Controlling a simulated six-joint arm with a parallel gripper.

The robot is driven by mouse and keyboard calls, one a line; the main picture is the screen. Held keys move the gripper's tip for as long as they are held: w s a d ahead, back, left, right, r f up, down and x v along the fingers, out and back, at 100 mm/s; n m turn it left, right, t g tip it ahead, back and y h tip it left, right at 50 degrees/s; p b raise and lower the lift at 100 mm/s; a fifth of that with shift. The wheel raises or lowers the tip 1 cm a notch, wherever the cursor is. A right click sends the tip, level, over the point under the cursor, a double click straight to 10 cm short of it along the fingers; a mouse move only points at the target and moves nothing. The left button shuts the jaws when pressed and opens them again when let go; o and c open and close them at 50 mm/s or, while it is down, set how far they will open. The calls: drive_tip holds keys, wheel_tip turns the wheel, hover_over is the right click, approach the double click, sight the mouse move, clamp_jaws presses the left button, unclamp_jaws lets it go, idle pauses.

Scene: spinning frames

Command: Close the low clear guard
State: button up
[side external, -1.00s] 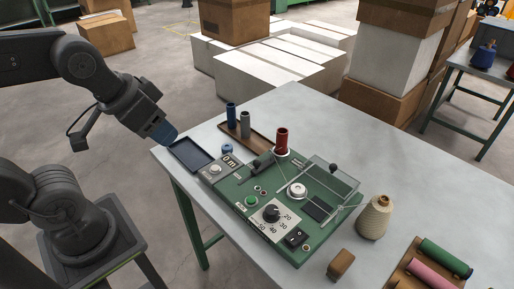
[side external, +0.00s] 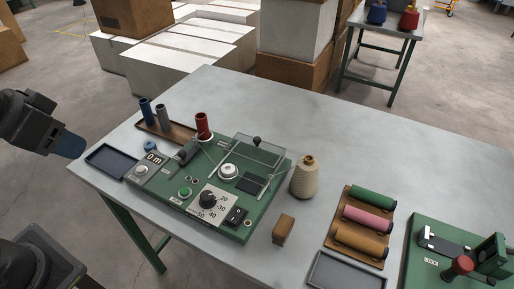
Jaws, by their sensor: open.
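The low clear guard (side external: 256,151) is a see-through panel with a thin frame and a black knob (side external: 257,140). It is at the back right of the green machine (side external: 170,198) on the grey table. I cannot tell its exact tilt. My gripper (side external: 68,145), with a blue end, is open at the far left. It hangs past the table's left edge, well apart from the guard, and looks empty. Its fingertips are too small to make out.
Near the guard stand a red spool (side external: 203,126) and a beige thread cone (side external: 304,178). A dark blue tray (side external: 111,159) lies nearest my gripper. Blue and grey spools stand on a wooden tray (side external: 180,132) behind. A rack of coloured spools (side external: 345,231) is at right. The back of the table is clear.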

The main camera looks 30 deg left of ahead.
drive_tip(key=w+d+r+n, duration=0.1)
drive_tip(key=w+d+r, duration=0.15)
drive_tip(key=w, duration=0.45)
drive_tip(key=n+g+h, duration=0.3)
drive_tip(key=n+g, duration=0.1)
hover_over(256, 138)
drive_tip(key=s+a, duration=0.2)
drive_tip(key=a, duration=0.1)
wheel_tip(256, 138, down, 7)
drive_tip(key=x, duration=1.3)
drive_tip(key=shift+w+a+f, duration=0.15)
drive_tip(key=shift+a+f, duration=0.05)
drive_tip(key=shift+a, duration=0.1)
drive_tip(key=shift+c, duration=0.2)
clamp_jaws()
